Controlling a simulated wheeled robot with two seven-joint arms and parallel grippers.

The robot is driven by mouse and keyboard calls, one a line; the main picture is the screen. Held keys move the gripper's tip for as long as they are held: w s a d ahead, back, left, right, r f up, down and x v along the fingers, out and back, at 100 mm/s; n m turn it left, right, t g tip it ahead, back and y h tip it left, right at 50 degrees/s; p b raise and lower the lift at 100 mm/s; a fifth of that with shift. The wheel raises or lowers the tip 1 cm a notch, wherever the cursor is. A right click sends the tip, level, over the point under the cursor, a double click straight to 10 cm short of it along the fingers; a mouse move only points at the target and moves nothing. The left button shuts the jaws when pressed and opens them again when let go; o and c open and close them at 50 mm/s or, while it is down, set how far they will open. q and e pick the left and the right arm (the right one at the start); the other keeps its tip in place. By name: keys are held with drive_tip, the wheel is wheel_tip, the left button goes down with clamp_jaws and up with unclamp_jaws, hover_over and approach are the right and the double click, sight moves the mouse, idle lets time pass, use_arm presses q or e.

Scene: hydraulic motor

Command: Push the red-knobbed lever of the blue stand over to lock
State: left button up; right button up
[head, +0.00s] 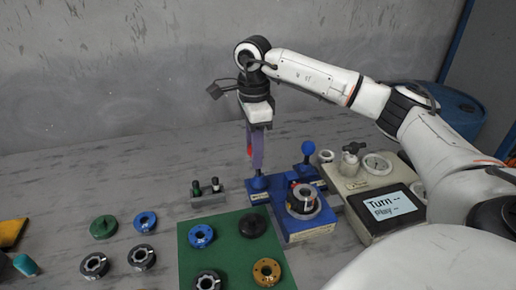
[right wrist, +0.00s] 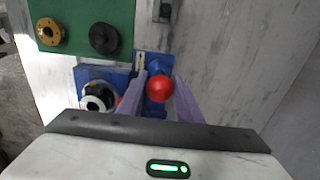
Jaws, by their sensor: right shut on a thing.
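The lever's red knob (right wrist: 160,88) shows between the two purple fingers of my right gripper (right wrist: 158,100) in the right wrist view. In the head view my right gripper (head: 257,165) points down over the left part of the blue stand (head: 305,235), and the red knob (head: 250,151) peeks out beside its fingers. The gripper is shut on the red-knobbed lever. The fingers hide most of the lever shaft. A round metal and black motor part (head: 303,199) sits on the stand. My left gripper is not in view.
A blue-knobbed lever (head: 308,150) stands behind the motor part. A gauge box with a screen (head: 388,205) is close on the right. A green mat (head: 228,262) with several round parts lies in front, and a small grey holder (head: 208,196) stands to the left.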

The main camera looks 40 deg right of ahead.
drive_tip(key=shift+w+a, duration=0.15)
drive_tip(key=shift+a, duration=0.15)
drive_tip(key=shift+c, duration=0.2)
drive_tip(key=shift+w+a+f, duration=0.2)
drive_tip(key=shift+w+a, duration=0.1)
drive_tip(key=shift+a, duration=0.35)
drive_tip(key=shift+w+a+f+p, duration=0.3)
drive_tip(key=shift+a, duration=0.3)
idle(0.3)
drive_tip(key=shift+w+a+f, duration=0.3)
drive_tip(key=shift+a+f, duration=0.1)
drive_tip(key=shift+a, duration=0.05)
idle(0.4)
